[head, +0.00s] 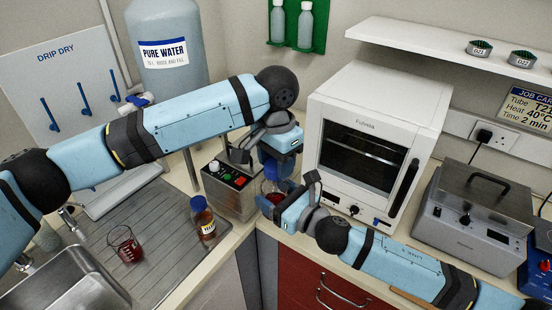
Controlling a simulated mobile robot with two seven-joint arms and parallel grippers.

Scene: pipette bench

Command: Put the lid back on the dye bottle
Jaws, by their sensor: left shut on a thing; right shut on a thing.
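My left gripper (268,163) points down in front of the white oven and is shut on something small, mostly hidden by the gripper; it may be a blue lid. My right gripper (279,199) reaches in from the right just below it. It is shut on a clear vessel with dark red contents (269,187), probably the dye bottle, partly hidden by both grippers. The two grippers are very close together, and I cannot tell whether the lid touches the vessel. Another bottle (203,217), amber with a blue cap and a label, stands upright on the draining board.
A beaker of red liquid (125,244) stands on the draining board (165,262) beside the sink (70,290). A control box (229,190) with buttons is close left of the grippers. The oven (365,140) stands behind them, and a grey lidded machine (470,225) is at right.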

